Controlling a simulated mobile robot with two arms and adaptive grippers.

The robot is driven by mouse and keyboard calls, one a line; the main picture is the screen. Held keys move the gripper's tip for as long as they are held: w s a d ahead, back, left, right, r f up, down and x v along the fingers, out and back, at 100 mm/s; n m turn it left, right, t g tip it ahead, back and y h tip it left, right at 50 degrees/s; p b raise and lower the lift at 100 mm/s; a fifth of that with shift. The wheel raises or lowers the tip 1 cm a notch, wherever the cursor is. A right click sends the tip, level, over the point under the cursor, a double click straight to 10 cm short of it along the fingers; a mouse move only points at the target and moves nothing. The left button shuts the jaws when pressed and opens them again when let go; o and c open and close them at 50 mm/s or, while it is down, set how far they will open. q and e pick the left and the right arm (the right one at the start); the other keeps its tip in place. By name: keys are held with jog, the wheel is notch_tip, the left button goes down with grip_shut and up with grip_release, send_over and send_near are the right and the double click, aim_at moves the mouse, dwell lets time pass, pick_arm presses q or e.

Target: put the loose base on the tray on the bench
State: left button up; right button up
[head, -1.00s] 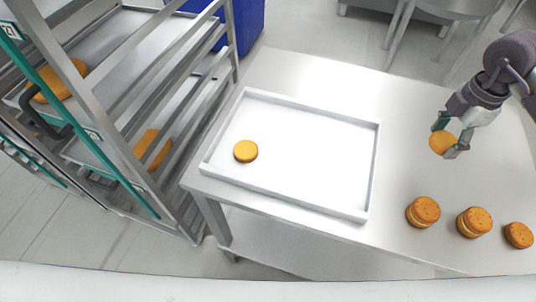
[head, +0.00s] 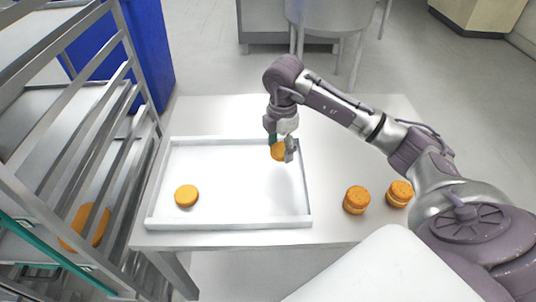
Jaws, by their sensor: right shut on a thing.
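My right gripper (head: 281,148) is shut on a round golden base (head: 278,152). It holds the base above the right part of the white tray (head: 232,223), toward the back. The tray lies on the metal bench (head: 341,112) and has a low raised rim. Another golden base (head: 186,196) lies flat in the tray at the front left. I cannot tell the exact height of the held base above the tray floor. My left gripper is not in view.
Filled rounds stand on the bench right of the tray, one (head: 356,199) near its rim and another (head: 399,193) farther right. The tray's middle is clear.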

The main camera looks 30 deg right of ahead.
aim_at(270, 165)
jog(key=w+f, duration=0.1)
jog(key=w+a, duration=0.1)
jog(key=shift+w+a+f, duration=0.15)
jog(key=shift+w+f, duration=0.2)
jog(key=shift+f, duration=0.05)
notch_tip(270, 165, down, 3)
jog(key=shift+f+p, duration=0.1)
jog(key=shift+p, duration=0.55)
jog(key=shift+f, duration=0.35)
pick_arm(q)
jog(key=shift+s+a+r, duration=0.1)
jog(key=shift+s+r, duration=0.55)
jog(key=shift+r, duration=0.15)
pick_arm(e)
jog(key=shift+f, duration=0.1)
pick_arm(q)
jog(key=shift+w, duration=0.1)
pick_arm(e)
jog(key=shift+f, duration=0.1)
jog(key=o, duration=0.8)
jog(key=shift+c, duration=0.2)
